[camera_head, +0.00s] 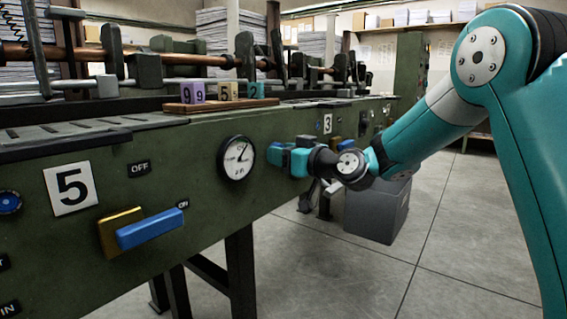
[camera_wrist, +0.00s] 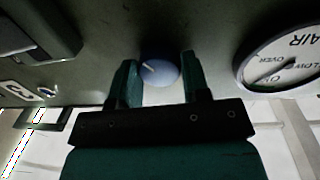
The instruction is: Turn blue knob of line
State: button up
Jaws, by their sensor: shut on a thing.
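The round blue knob (camera_wrist: 160,73) sits on the green machine panel (camera_wrist: 215,50) in the wrist view, with a short white mark on its face slanting up to the left. My gripper (camera_wrist: 159,84) has one teal finger on each side of it and is shut on it. In the head view my gripper (camera_head: 287,159) is at the machine's side, just right of the round gauge, and mostly hides the knob.
The white gauge (camera_head: 237,158) is close beside my gripper. A blue lever (camera_head: 151,229) on a yellow block juts out at the lower left, near the number 5 plate (camera_head: 71,188). A grey box (camera_head: 377,210) stands on the floor behind my arm.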

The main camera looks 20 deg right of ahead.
jog(key=n+b, duration=0.4)
jog(key=b, duration=0.3)
jog(key=shift+d+f, duration=0.1)
jog(key=shift+f, duration=0.05)
jog(key=shift+n, duration=0.3)
jog(key=o, duration=0.9)
jog(key=v, duration=1.7)
jog(key=shift+s+d+f, duration=0.1)
jog(key=shift+f, duration=0.1)
dwell(0.6)
